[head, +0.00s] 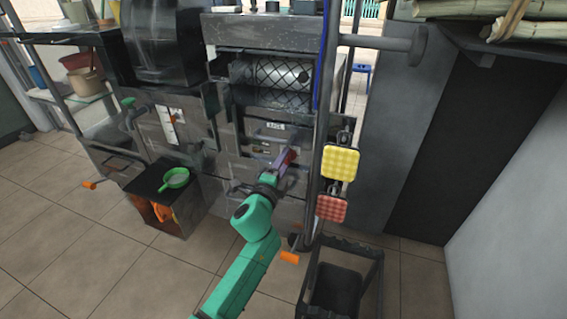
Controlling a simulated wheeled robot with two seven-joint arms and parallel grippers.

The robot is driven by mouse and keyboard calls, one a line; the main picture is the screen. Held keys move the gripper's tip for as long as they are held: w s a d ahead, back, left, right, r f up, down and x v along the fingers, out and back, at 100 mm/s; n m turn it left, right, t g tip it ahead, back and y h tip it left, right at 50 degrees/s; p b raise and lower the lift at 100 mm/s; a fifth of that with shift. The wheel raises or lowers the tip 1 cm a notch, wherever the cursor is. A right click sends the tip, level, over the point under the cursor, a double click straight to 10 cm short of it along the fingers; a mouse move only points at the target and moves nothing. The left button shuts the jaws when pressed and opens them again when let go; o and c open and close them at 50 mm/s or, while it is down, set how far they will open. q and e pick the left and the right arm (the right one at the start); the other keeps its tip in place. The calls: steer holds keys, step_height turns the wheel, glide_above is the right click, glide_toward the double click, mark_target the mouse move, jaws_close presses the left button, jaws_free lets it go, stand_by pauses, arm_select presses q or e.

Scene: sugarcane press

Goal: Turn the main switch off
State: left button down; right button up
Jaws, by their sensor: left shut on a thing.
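The press (272,64) is a dark metal machine with a meshed roller window and a front panel. My left gripper (279,169) reaches up to the lower front panel. It is shut on a small dark-red part (288,157) at that panel, which looks like the main switch handle. The jaws and wrist hide part of it, so its exact position cannot be told. A small label plate (275,126) sits just above. My right gripper is not in view.
A black bin (336,290) stands below. A green strainer (174,179) rests on a dark box at left. Tiled floor is open at lower left.

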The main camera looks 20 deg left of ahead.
arm_select(q)
steer(key=shift+f, duration=0.1)
stand_by(0.4)
steer(key=shift+c, duration=1.4)
jaws_free()
steer(key=shift+s, duration=0.1)
steer(key=s, duration=1.4)
steer(key=shift+s+a+p, duration=0.2)
steer(key=shift+a+p, duration=0.15)
steer(key=shift+a, duration=0.1)
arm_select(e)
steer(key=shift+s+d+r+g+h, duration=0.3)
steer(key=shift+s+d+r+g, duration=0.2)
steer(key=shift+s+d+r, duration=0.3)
